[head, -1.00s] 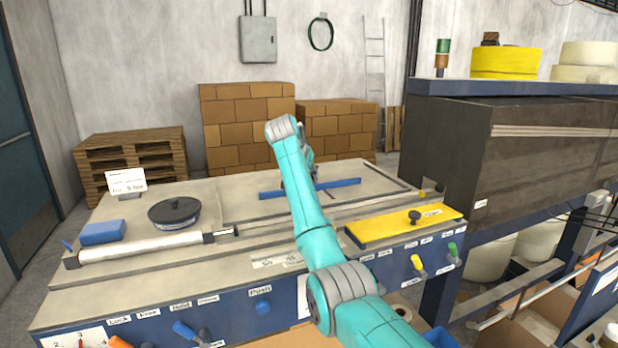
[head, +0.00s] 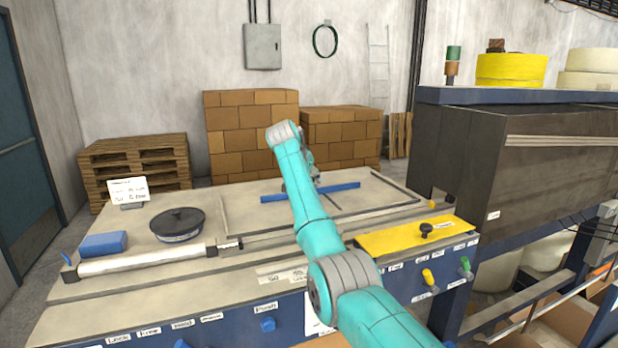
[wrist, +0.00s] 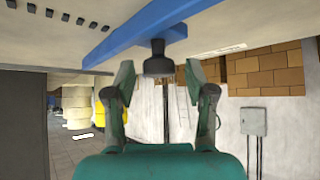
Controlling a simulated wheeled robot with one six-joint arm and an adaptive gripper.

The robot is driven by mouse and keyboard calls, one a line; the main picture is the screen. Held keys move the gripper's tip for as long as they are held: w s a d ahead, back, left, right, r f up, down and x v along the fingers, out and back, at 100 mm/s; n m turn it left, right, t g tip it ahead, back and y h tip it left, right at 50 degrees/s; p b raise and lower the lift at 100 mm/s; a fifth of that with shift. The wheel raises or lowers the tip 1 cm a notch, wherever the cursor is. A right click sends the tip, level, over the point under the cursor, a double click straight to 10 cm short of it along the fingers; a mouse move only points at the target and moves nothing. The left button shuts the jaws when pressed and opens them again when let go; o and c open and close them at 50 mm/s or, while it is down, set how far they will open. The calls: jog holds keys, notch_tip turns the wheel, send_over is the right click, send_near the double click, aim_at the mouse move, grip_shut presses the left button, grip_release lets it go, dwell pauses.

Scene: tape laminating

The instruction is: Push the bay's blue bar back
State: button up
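The blue bar (head: 338,189) lies across the flat grey bay (head: 240,212) on the bench top. In the wrist view, the bar (wrist: 130,32) runs diagonally across the top and carries a black knob (wrist: 158,60). My gripper (wrist: 160,74) has its two fingers apart, one on each side of the knob. Gaps show between the knob and both fingertips, and the fingertips sit around its end. In the head view, my teal arm reaches over the bench to the bar and hides its middle, the knob and most of the gripper.
A white roller (head: 150,260), a blue block (head: 103,244) and a black-topped round disc (head: 178,224) are left of the bay. A yellow plate (head: 405,238) with a black knob is at front right. A dark machine housing (head: 465,160) stands to the right.

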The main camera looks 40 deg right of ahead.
jog(key=v, duration=1.2)
dwell(0.6)
